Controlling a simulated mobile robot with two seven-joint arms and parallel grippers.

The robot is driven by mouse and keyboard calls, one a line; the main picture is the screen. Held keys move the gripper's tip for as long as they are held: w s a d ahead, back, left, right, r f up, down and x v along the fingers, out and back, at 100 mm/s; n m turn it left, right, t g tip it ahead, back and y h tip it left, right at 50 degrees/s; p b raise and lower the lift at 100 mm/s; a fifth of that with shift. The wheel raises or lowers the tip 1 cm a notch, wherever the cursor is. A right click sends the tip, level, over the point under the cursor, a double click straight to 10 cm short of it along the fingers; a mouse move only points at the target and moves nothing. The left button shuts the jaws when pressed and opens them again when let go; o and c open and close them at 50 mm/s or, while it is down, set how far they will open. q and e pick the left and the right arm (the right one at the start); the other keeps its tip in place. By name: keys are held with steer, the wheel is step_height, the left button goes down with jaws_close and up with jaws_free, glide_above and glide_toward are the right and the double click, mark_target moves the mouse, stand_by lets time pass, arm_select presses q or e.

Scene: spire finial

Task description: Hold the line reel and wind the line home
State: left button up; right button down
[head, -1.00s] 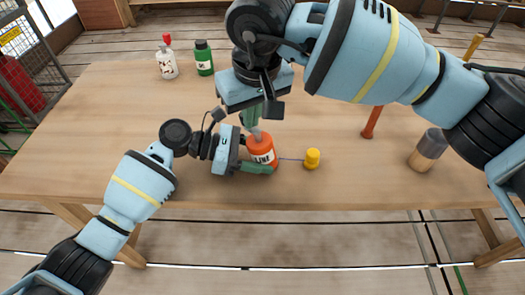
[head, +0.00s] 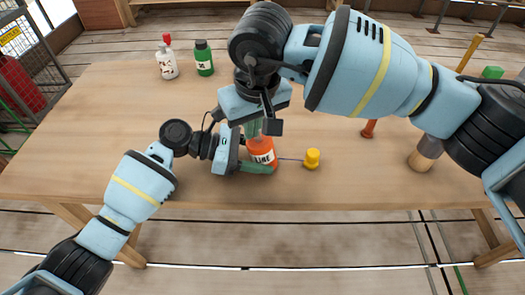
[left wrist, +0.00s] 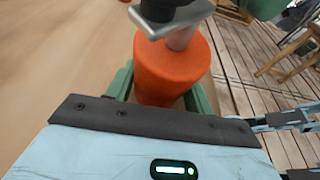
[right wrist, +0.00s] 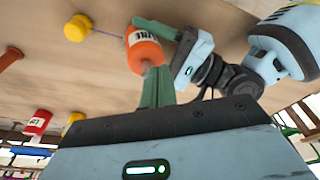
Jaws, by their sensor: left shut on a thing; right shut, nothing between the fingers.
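The line reel (head: 262,152) is an orange cylinder with a white LINE label, upright near the table's front edge. It also shows in the left wrist view (left wrist: 170,70) and the right wrist view (right wrist: 143,52). My left gripper (head: 256,157) is shut around its sides. A grey crank arm (left wrist: 178,14) with a dark knob (left wrist: 160,8) sits on a pale stem above the reel. My right gripper (right wrist: 156,72) is shut and empty, its fingertips close to the reel's top; contact with the crank is unclear. A thin line runs from the reel to a yellow stopper (head: 312,159).
A white bottle (head: 167,64) and a green bottle (head: 204,58) stand at the back left. The table's left side is clear.

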mark_target(253, 144)
steer(key=shift+w, duration=0.25)
steer(key=shift+w+d, duration=0.1)
steer(key=shift+w, duration=0.25)
steer(key=shift+w, duration=0.35)
stand_by(0.6)
steer(key=shift+s+a, duration=0.15)
steer(key=shift+a, duration=0.05)
step_height(253, 144, up, 7)
stand_by(1.1)
